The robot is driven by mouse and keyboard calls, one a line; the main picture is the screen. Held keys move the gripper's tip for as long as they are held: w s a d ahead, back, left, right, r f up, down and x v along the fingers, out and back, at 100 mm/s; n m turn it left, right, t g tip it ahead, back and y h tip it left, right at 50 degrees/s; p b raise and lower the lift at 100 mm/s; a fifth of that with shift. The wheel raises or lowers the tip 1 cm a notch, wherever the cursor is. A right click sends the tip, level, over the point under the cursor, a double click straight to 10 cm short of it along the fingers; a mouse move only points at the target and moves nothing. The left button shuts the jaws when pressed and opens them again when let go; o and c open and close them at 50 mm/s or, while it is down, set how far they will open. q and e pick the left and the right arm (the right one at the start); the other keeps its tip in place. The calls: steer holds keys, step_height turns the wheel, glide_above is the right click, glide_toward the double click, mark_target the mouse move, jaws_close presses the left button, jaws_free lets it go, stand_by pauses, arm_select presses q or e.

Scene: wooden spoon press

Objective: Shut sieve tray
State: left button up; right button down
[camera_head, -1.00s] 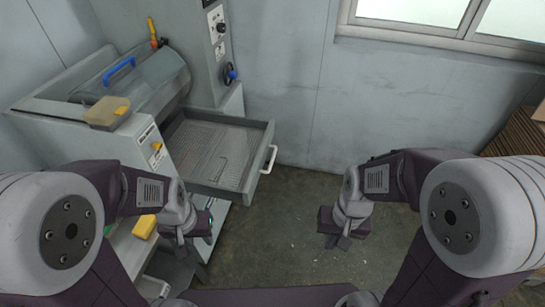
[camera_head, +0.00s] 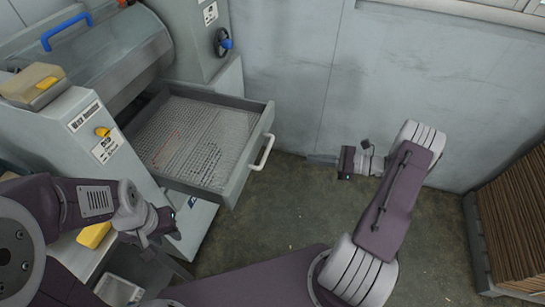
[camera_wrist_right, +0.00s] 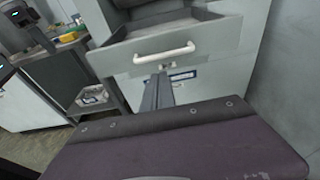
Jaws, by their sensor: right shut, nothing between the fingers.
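The sieve tray (camera_head: 205,140) is a grey drawer with a perforated mesh floor. It stands pulled out of the machine, with a white bar handle (camera_head: 263,152) on its front. In the right wrist view the tray front (camera_wrist_right: 215,42) and handle (camera_wrist_right: 164,52) are straight ahead. My right gripper (camera_head: 346,163) is to the right of the handle, apart from it. Its closed, empty fingers (camera_wrist_right: 158,92) point toward the tray front, appearing below the handle. My left gripper (camera_head: 168,222) hangs in front of the machine, below the tray in the picture; its fingers are too small to judge.
A yellow object (camera_head: 94,235) lies on the bench at left. A brown stack (camera_head: 515,215) stands at right. The floor before the tray is clear.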

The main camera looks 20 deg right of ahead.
mark_target(211, 144)
arm_select(q)
steer(key=shift+w, duration=0.2)
arm_select(e)
steer(key=x, duration=1.4)
steer(key=shift+f, duration=0.1)
steer(key=shift+w, duration=0.1)
